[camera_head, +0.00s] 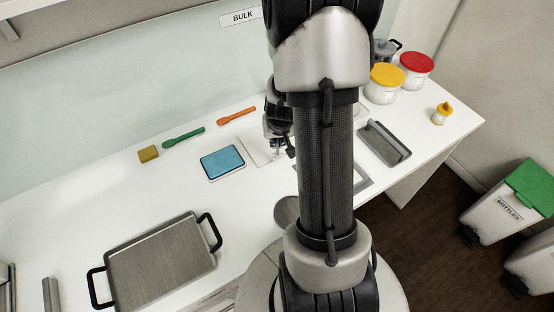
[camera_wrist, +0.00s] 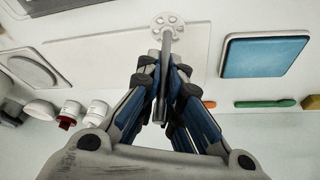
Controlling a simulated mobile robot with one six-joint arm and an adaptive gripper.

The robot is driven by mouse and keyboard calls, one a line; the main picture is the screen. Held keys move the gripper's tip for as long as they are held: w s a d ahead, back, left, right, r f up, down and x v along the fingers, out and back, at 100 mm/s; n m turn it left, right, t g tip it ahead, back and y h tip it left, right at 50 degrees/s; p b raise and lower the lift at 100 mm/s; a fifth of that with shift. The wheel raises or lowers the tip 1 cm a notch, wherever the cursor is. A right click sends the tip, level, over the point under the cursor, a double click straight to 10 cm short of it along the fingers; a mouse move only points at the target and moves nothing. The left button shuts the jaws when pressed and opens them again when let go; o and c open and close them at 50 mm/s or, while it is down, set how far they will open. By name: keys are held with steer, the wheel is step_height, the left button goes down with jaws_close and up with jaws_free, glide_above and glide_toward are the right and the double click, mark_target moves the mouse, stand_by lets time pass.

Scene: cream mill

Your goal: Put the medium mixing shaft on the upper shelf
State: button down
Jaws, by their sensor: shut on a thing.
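The mixing shaft (camera_wrist: 166,45) is a grey metal rod with a pale, perforated disc at its end. In the wrist view it runs between the fingers of my gripper (camera_wrist: 164,72), which is shut on it. The disc end points away from the wrist, over a pale board on the counter. I cannot tell whether it touches the board. In the head view my gripper (camera_head: 277,143) is small and partly behind my arm, above the counter. Nothing beside it allows judging the shaft's size. No upper shelf is clearly identifiable.
On the white counter (camera_head: 85,205) lie a blue pad (camera_head: 222,162), a green spatula (camera_head: 183,137), an orange spatula (camera_head: 237,115), a yellow sponge (camera_head: 148,153) and a metal tray (camera_head: 160,262). Yellow-lidded (camera_head: 385,85) and red-lidded (camera_head: 416,70) tubs stand at right.

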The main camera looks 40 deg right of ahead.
mark_target(278, 150)
steer(key=shift+f+b, duration=2.65)
steer(key=shift+f, duration=0.45)
steer(key=shift+f, duration=0.2)
steer(key=c, duration=1.8)
jaws_free()
steer(key=shift+o, duration=0.2)
steer(key=shift+r, duration=0.15)
